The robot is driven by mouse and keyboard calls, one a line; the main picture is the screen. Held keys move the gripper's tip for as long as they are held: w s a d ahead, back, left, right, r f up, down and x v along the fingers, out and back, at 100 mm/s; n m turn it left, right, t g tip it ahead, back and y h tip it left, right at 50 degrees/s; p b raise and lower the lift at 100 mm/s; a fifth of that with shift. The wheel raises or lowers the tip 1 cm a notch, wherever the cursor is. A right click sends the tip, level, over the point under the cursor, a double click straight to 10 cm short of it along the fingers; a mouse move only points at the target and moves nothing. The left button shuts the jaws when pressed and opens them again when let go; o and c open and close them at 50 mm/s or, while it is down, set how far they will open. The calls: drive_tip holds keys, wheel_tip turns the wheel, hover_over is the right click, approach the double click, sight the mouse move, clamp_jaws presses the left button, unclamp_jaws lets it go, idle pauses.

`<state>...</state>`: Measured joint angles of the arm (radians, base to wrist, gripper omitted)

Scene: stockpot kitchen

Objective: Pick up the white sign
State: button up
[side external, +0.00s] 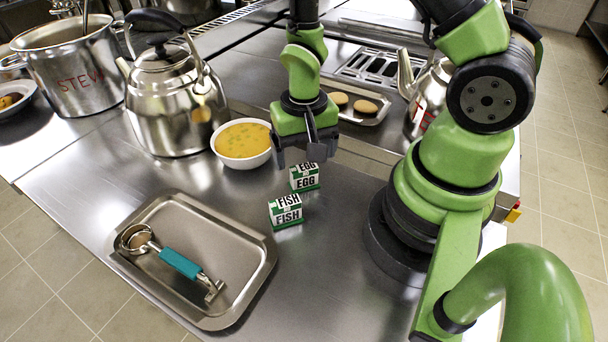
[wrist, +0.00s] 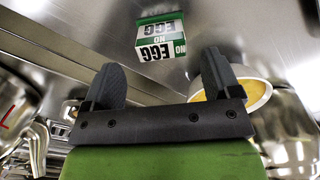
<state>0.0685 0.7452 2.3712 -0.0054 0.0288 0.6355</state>
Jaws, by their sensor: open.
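Two small white signs with green bands stand on the steel counter. One sign reads EGG (side external: 305,180) and the other reads FISH (side external: 286,214), nearer the camera in the side view. My gripper (side external: 299,158) is open and empty, pointing down just above and behind the EGG sign. In the wrist view, the EGG sign (wrist: 160,38) appears upside down beyond the open fingers (wrist: 163,78), with nothing between them. The FISH sign cannot be made out in the wrist view.
A bowl of yellow soup (side external: 242,140) stands left of my gripper, next to a steel kettle (side external: 170,105). A metal tray (side external: 235,300) holds a teal-handled scoop (side external: 180,262). Another kettle (side external: 428,92) and a tray with round patties (side external: 365,106) lie behind. The counter right of the signs is clear.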

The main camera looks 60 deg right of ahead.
sight(303, 165)
drive_tip(key=shift+a+f, duration=0.15)
drive_tip(key=shift+f, duration=1.65)
drive_tip(key=shift+c, duration=0.5)
drive_tip(key=c, duration=0.9)
drive_tip(key=shift+r, duration=0.15)
